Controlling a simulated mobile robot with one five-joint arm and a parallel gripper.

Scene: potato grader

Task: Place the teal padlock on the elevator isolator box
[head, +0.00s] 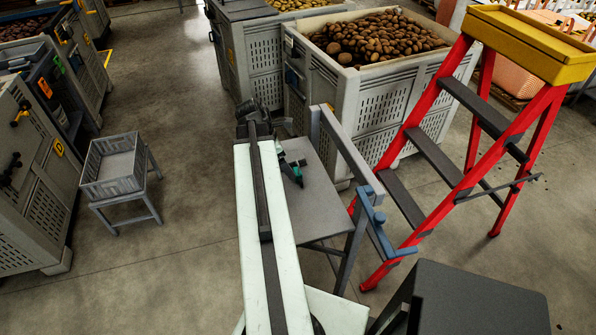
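A small teal and dark item (294,172), which looks like the teal padlock, shows on the grey table (320,212) just right of my arm. It is too small to make out its shackle. My gripper (252,108) appears as a dark shape at the far end of my pale arm, beyond that item and apart from it in the picture. Its fingers cannot be made out. I cannot tell which box is the elevator isolator box; dark boxes with orange and green labels (45,87) stand at the far left.
A red stepladder (440,165) with a yellow top stands right of the table. A crate of potatoes (375,75) stands behind it. A grey basket on a stand (113,167) is at left. A dark box (478,298) is at front right. Floor between basket and arm is clear.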

